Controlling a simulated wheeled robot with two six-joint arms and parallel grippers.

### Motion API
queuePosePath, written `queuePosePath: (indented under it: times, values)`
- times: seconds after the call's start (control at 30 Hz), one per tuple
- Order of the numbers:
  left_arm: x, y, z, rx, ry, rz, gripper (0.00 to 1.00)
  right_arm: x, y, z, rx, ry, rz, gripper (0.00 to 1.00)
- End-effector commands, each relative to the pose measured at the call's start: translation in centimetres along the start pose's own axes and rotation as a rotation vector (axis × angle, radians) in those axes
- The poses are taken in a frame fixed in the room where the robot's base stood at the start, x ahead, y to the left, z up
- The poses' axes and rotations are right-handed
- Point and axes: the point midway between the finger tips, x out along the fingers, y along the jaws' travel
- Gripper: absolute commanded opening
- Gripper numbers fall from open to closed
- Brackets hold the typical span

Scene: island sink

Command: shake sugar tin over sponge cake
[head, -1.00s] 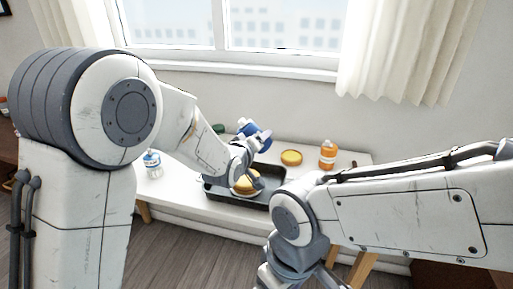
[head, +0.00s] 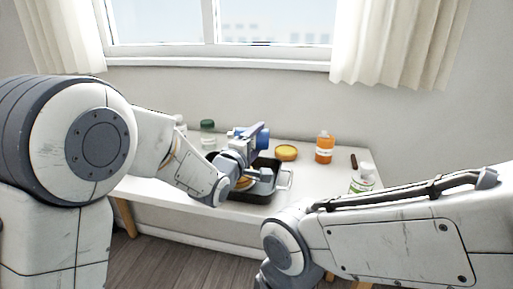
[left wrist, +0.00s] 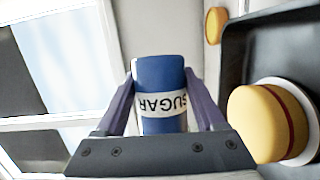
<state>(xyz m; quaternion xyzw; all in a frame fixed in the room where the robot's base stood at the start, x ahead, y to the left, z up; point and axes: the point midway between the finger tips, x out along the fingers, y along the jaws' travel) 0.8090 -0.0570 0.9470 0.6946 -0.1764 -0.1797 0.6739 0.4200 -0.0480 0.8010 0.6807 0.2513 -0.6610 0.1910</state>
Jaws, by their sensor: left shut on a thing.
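My left gripper (left wrist: 163,100) is shut on the blue sugar tin (left wrist: 160,75), whose white SUGAR label reads upside down in the left wrist view. In the head view the tin (head: 263,139) is partly hidden behind the gripper, above the black tray (head: 262,196). The yellow sponge cake (left wrist: 262,122) with a red filling line sits on a white plate (left wrist: 301,98) in the tray. In the head view the cake (head: 243,183) is partly covered by my left wrist. My right arm shows at the right, but its gripper is out of frame.
A white table (head: 150,187) stands under the window. On it are an orange bottle (head: 324,149), a yellow round item (head: 286,153), a green-lidded jar (head: 208,135) and a white bottle with a green label (head: 362,182). Bare table lies between tray and right-hand bottles.

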Motion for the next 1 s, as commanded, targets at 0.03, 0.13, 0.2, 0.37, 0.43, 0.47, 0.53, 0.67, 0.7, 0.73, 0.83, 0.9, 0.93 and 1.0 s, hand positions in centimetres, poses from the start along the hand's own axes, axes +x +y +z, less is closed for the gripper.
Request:
queuePosePath:
  times: [0.03,0.13,0.2,0.37,0.43,0.47,0.53,0.67,0.7,0.73,0.83,0.9,0.93,1.0]
  values:
    - [0.0,-0.8,0.1,-0.034,0.000,0.017,0.09,1.3,0.1,0.1,0.000,0.000,0.000,1.00]
    - [0.0,-0.7,0.0,-0.121,0.000,0.055,0.09,2.4,0.2,0.1,0.000,0.000,0.000,1.00]
    - [0.0,-0.6,-0.1,-0.187,-0.001,0.083,0.09,3.1,0.2,0.2,0.000,0.000,0.000,1.00]
    - [-0.1,-0.2,-0.2,-0.306,-0.001,0.131,0.09,4.3,0.3,0.2,0.000,0.000,0.000,1.00]
    - [-0.1,0.0,-0.2,-0.339,-0.001,0.145,0.09,4.6,0.3,0.2,0.000,0.000,0.000,1.00]
    - [-0.1,0.1,-0.2,-0.349,-0.001,0.149,0.09,4.7,0.3,0.2,0.000,0.000,0.000,1.00]
    - [-0.1,0.2,-0.3,-0.370,-0.001,0.157,0.09,4.8,0.3,0.3,0.000,0.000,0.000,1.00]
    - [-0.1,0.3,-0.3,-0.384,-0.001,0.162,0.09,4.9,0.3,0.3,0.000,0.000,0.000,1.00]
    - [-0.1,0.3,-0.3,-0.385,-0.001,0.163,0.09,4.8,0.3,0.3,0.000,0.000,0.000,1.00]
    - [-0.1,0.4,-0.3,-0.385,-0.001,0.162,0.09,4.8,0.3,0.3,0.000,0.000,0.000,1.00]
    - [-0.1,0.4,-0.3,-0.382,-0.001,0.161,0.09,4.8,0.3,0.3,0.000,0.000,0.000,1.00]
    - [-0.1,0.8,-0.3,-0.353,-0.001,0.149,0.09,4.1,0.3,0.2,0.000,0.000,0.000,1.00]
    - [-0.1,1.0,-0.4,-0.323,0.000,0.137,0.09,3.6,0.3,0.2,0.000,0.000,0.000,1.00]
    - [-0.2,1.6,-0.4,-0.224,0.000,0.094,0.09,2.2,0.2,0.1,0.000,0.000,0.000,1.00]
